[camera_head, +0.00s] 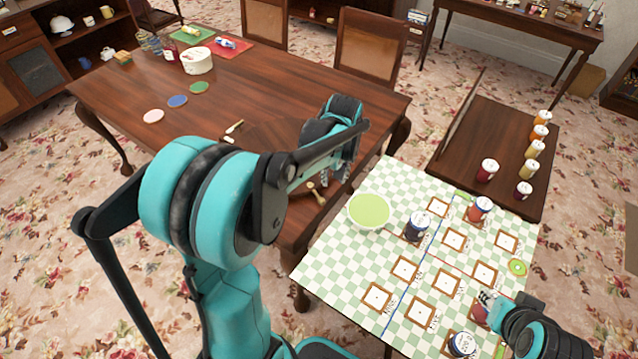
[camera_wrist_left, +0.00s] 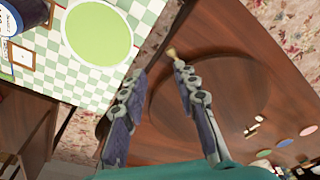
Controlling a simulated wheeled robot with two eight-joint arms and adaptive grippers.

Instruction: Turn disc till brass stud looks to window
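The disc (camera_wrist_left: 205,105) is a dark brown round plate lying flat on the wooden table. It fills the middle of the left wrist view. A pale brass-coloured stud (camera_wrist_left: 174,54) stands at its rim, at the upper left in that view. The stud also shows in the head view (camera_head: 318,194), toward the table's near right corner. My left gripper (camera_head: 335,178) is over the disc with its fingers apart and nothing visible between them. In the left wrist view its fingertips (camera_wrist_left: 160,75) are close to the stud. My right gripper (camera_head: 487,298) is beside a dark red jar; its grip is unclear. No window shows.
A green checked table (camera_head: 325,255) with a green bowl (camera_head: 369,211), jars and small frames adjoins at the right. Several jars stand on a low brown table (camera_head: 455,165). Coloured round pieces (camera_head: 177,101) and a white tub (camera_head: 197,61) lie farther back on the wooden table.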

